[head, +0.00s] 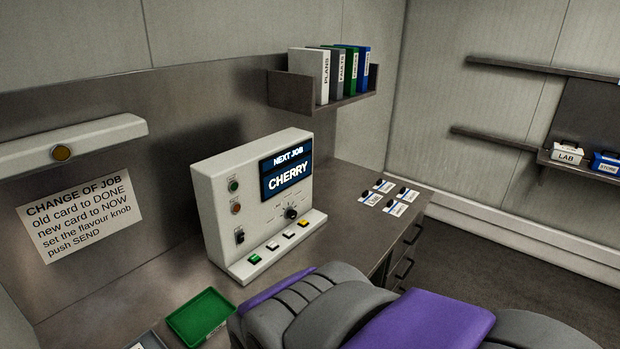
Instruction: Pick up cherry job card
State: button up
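Several small white job cards, each with a dark clip or tab at one end, lie on the desk to the right of the console. They are a back left card (385,186), a front left card (370,199), a back right card (408,194) and a front right card (396,209). Their print is too small to read, so I cannot tell which is cherry. The console (217,212) shows "NEXT JOB CHERRY" on its screen (287,173). My purple and grey arm crosses the bottom of the head view; my gripper itself is not visible.
A green tray (201,318) and part of a grey tray (147,342) sit at the desk's near left. A binder shelf (291,92) hangs above the desk's back. A wall sign (80,217) reads "CHANGE OF JOB". LAB (567,155) and STORE (606,163) boxes stand on the right shelf.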

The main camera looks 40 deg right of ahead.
aim_at(407, 195)
jog(key=k+l+z, duration=0.3)
jog(key=l+z, duration=0.25)
jog(key=l, duration=0.2)
jog(key=i+l+z, duration=0.1)
jog(key=z, duration=0.25)
jog(key=i+z, duration=0.65)
jog(key=k+j, duration=0.05)
